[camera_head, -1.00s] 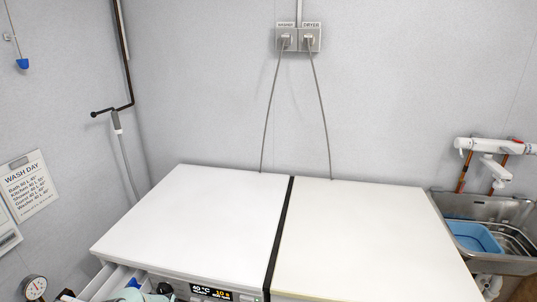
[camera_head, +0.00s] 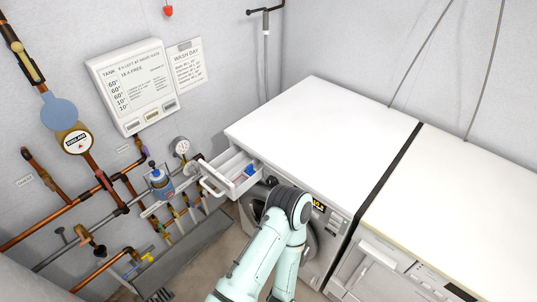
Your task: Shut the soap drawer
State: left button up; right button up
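The soap drawer (camera_head: 224,178) is a white tray with compartments, pulled out of the upper left front of the washer (camera_head: 320,120). A small blue part (camera_head: 249,170) shows inside it. Its front with a looped handle faces left, toward the wall pipes. One of my arms, pale green with a dark joint, rises from the bottom middle and covers part of the washer front just right of the drawer. No gripper fingers show in the view; that arm's far end is hidden or out of sight.
The dryer (camera_head: 455,215) stands right of the washer, a dark gap between them. Copper pipes, valves and a round gauge (camera_head: 181,147) line the wall close left of the drawer. A white tank panel (camera_head: 138,85) hangs above. Some floor shows below the drawer.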

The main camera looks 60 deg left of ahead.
aim_at(226, 171)
jog(key=u, duration=2.5)
